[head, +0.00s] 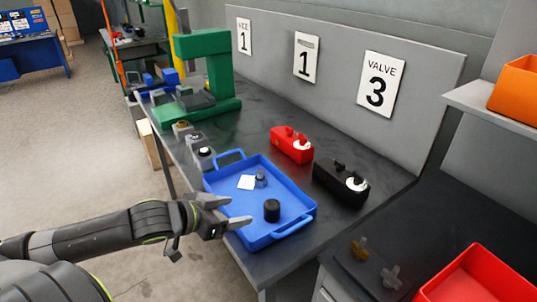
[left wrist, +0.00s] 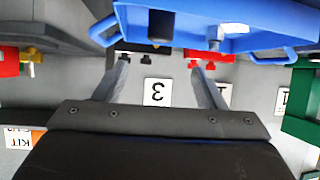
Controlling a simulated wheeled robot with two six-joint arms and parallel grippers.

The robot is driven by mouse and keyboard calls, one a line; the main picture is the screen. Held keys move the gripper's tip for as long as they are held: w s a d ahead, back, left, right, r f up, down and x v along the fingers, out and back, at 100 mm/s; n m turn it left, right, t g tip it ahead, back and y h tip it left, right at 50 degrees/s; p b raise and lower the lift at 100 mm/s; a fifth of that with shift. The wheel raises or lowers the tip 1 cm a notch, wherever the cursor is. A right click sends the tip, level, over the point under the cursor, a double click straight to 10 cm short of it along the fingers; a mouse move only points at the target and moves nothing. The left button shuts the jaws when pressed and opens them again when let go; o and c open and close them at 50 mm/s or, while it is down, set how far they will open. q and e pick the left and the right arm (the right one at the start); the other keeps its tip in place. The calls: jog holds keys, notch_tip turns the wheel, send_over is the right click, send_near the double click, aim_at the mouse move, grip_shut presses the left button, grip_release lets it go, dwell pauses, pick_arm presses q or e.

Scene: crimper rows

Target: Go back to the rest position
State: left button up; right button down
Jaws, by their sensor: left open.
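My left gripper (head: 228,211) reaches in from the left in the head view. Its two fingers are apart with nothing between them, at the near left side of the blue tray (head: 292,228). It also shows open in the left wrist view (left wrist: 160,68), where the scene is upside down. In the tray are a black cylinder (head: 272,211), a small grey part (head: 261,176) and a white card (head: 246,182). The tray (left wrist: 262,40) shows at the top of the wrist view. My right gripper is in neither view.
A red block (head: 290,147) and a black block (head: 338,186) stand behind the tray. A green press (head: 213,75) is at the bench's far end. A red bin (head: 475,280) is at lower right. Open floor (head: 70,140) lies left of the bench.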

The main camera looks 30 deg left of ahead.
pick_arm(q)
jog(key=s+d+f+n+g+y, duration=0.2)
jog(key=s+f+g+y, duration=0.15)
jog(key=s+f, duration=0.55)
jog(key=s+d+f+n+g+y, duration=0.25)
jog(key=s+f+g, duration=0.25)
jog(key=s+f, duration=0.45)
notch_tip(320, 180, down, 23)
jog(key=a+h, duration=0.1)
jog(key=a, duration=0.1)
jog(key=s+d+f+g, duration=0.1)
jog(key=s+f+g, duration=0.1)
jog(key=s+f, duration=1.3)
jog(key=shift+d+f+m+h, duration=0.35)
jog(key=shift+f+m+h, duration=0.1)
jog(key=shift+f, duration=0.25)
